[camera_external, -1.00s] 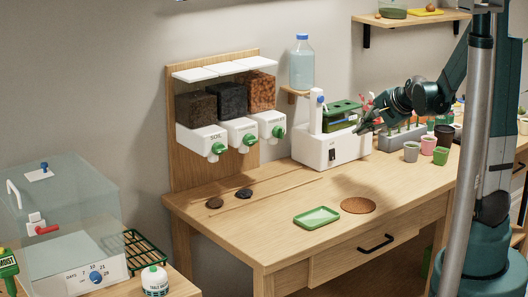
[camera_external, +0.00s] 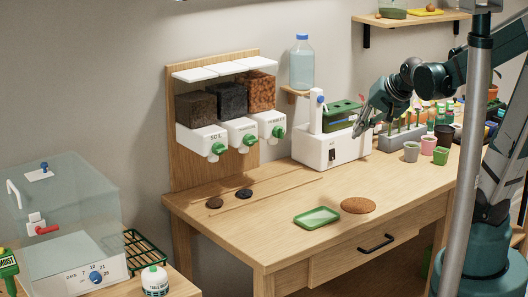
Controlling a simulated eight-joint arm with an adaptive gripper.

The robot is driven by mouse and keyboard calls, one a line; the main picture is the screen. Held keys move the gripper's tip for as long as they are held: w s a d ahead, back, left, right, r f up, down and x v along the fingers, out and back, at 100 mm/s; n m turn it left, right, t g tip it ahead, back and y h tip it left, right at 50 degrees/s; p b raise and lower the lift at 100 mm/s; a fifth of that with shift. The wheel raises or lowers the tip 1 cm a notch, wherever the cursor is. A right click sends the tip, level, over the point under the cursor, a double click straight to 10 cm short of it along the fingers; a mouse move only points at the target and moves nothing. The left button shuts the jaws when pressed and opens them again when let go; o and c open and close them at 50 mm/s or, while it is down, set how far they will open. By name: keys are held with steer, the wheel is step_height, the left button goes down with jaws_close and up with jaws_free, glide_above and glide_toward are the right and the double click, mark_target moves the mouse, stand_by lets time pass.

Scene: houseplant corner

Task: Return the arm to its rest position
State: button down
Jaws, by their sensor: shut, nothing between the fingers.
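My gripper (camera_external: 360,131) is at the end of my dark green arm, right of centre. It points down and to the left, beside the right end of a white machine (camera_external: 316,155) with a green top. Its fingers are shut with nothing between them. Whether it touches the machine cannot be told from this view. My arm comes in from the right, partly behind a grey pole.
A grey rack (camera_external: 402,138) and small pots (camera_external: 411,152) stand right of my gripper. Dispensers (camera_external: 244,134) hang at the left. A green tray (camera_external: 317,217) and a brown disc (camera_external: 358,205) lie on the desk (camera_external: 250,245). The desk front is mostly clear.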

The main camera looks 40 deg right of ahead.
steer(key=s+a+r+n, duration=0.1)
steer(key=s+a+n, duration=0.2)
steer(key=s, duration=0.3)
steer(key=s+a+r+n+g, duration=0.1)
steer(key=s+a+n, duration=0.2)
steer(key=s+n, duration=0.2)
steer(key=shift+s+a+n, duration=0.3)
steer(key=shift+s, duration=0.85)
